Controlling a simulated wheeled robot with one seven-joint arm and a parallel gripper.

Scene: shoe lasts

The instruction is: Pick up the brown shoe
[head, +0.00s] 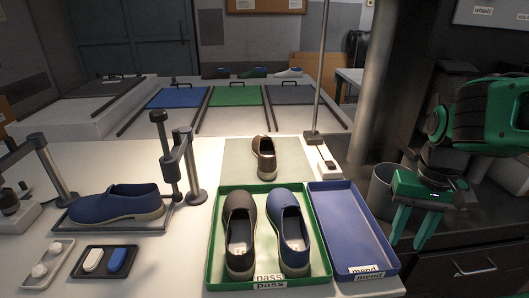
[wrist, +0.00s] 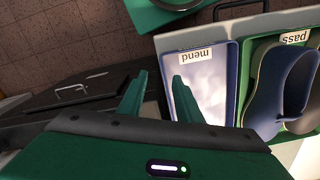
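A brown shoe (head: 264,157) with a pale sole stands on a grey-green mat (head: 238,163) at the middle back of the table. A darker brown shoe (head: 239,212) stands in the green "pass" tray (head: 213,240), beside a blue shoe (head: 290,225). My gripper (head: 406,245) is at the right, off the table's right side, beyond the blue "mend" tray (head: 349,231) and far from both brown shoes. Its fingers are apart and empty, as the wrist view (wrist: 158,76) also shows. The "mend" tray is empty.
A thin upright post (head: 319,80) stands behind the "mend" tray. Another blue shoe (head: 115,204) sits on a stand among metal posts at the left. Small trays (head: 104,262) lie at the front left. A grey bin (head: 382,190) stands at the right.

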